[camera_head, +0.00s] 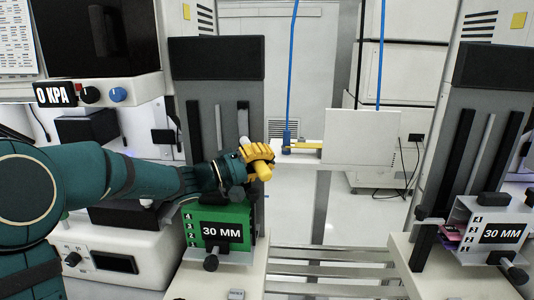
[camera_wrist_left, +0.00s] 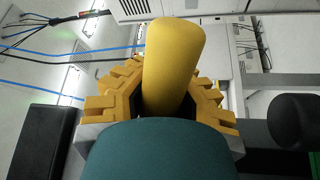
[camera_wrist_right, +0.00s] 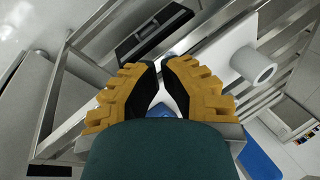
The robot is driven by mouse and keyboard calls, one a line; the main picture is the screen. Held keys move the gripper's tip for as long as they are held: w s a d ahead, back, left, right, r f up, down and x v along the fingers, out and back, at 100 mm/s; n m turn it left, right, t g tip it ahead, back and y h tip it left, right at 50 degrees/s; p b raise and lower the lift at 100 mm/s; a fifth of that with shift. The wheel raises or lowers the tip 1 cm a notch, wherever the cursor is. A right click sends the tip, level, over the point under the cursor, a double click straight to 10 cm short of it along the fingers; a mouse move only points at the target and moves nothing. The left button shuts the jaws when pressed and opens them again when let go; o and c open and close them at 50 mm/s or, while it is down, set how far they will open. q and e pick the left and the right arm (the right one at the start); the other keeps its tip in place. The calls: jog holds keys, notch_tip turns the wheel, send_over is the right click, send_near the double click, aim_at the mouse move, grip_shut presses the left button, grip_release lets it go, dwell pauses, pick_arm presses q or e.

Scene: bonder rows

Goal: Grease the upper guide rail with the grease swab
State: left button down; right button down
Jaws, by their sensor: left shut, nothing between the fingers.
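My left gripper (camera_head: 262,163) is raised above the green 30 MM unit, in front of the left grey column. Its fingers are shut. A yellow cylinder, perhaps the swab's handle, shows at the fingers in the head view (camera_head: 264,172). It also shows large across them in the left wrist view (camera_wrist_left: 174,65); how it sits there is unclear. No swab tip is distinct. Horizontal metal rails (camera_head: 325,265) run between the two machines; I cannot tell which is the upper guide rail. My right gripper (camera_wrist_right: 163,66) shows only in its wrist view, fingertips together, above metal bars.
The green 30 MM unit (camera_head: 218,230) is below my left gripper. A grey 30 MM unit (camera_head: 485,232) is at right. A white panel (camera_head: 360,137) and blue hoses (camera_head: 292,75) are behind.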

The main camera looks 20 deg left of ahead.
pick_arm(q)
jog(key=shift+f, duration=2)
notch_tip(320, 180, up, 12)
jog(key=p, duration=0.2)
jog(key=shift+w+r+p, duration=0.15)
jog(key=shift+p, duration=0.25)
dwell(3.8)
